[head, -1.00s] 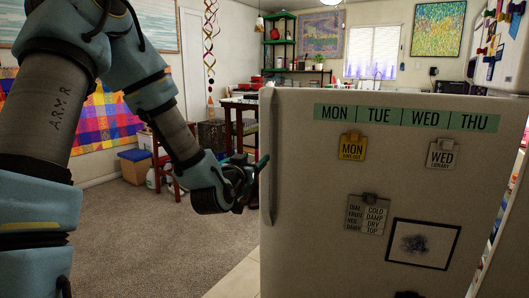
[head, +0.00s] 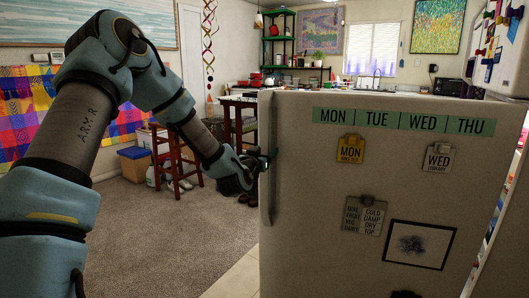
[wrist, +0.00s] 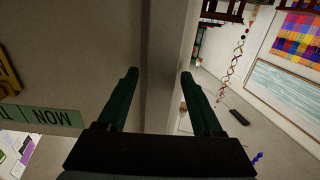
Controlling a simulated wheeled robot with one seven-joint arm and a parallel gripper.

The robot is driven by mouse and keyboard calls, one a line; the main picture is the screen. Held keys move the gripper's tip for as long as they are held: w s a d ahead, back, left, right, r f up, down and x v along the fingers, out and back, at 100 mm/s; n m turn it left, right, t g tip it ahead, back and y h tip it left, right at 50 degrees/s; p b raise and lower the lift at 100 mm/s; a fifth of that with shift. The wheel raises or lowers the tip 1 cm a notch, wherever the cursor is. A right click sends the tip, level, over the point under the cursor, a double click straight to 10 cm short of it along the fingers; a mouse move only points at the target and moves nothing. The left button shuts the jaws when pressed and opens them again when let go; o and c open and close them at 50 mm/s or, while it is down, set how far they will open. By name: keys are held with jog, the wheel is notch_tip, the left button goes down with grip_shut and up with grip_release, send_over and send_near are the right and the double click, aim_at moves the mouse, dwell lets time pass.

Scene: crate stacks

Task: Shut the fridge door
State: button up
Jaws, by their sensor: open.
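The fridge door (head: 370,270) is a pale panel with its outer face towards me, swung out from the fridge body (head: 508,75) at the right. A long vertical handle (head: 268,200) runs along its left edge. My gripper (head: 265,158) is at the upper part of this handle, its tips partly hidden there. In the wrist view my gripper (wrist: 158,77) has its two dark green fingers apart, with the door's edge and handle (wrist: 160,45) lying between them in the picture. I cannot tell whether the fingers touch it.
A green day strip (head: 400,120), clips and a framed picture (head: 420,243) are on the door. A dark red stool (head: 172,160) and a table stand behind my arm. The carpet (head: 170,240) left of the door is clear.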

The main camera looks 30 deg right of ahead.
grip_shut()
dwell(0.3)
dwell(1.0)
